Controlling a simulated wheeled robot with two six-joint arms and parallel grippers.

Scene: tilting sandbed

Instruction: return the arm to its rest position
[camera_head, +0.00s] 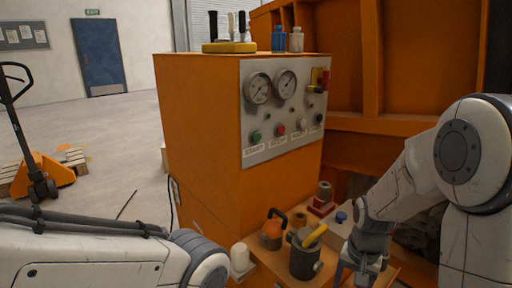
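My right arm comes in from the right, bent downward, with its dark grey gripper (361,272) low at the bottom edge, over the orange shelf's right part. The gripper's tips are cut off or unclear, so I cannot tell whether it is open or shut. I see nothing clearly held in it. My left arm (100,255) lies across the lower left, and its white and grey joint ends beside the shelf. My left gripper is out of the picture.
An orange control cabinet (203,135) with a gauge panel (284,108) stands in the middle. On the shelf before it stand a dark grey mug (304,262) with a yellow item, an orange-brown pot (272,236) and a white cylinder (240,258). An orange pallet jack (42,175) stands far left on open floor.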

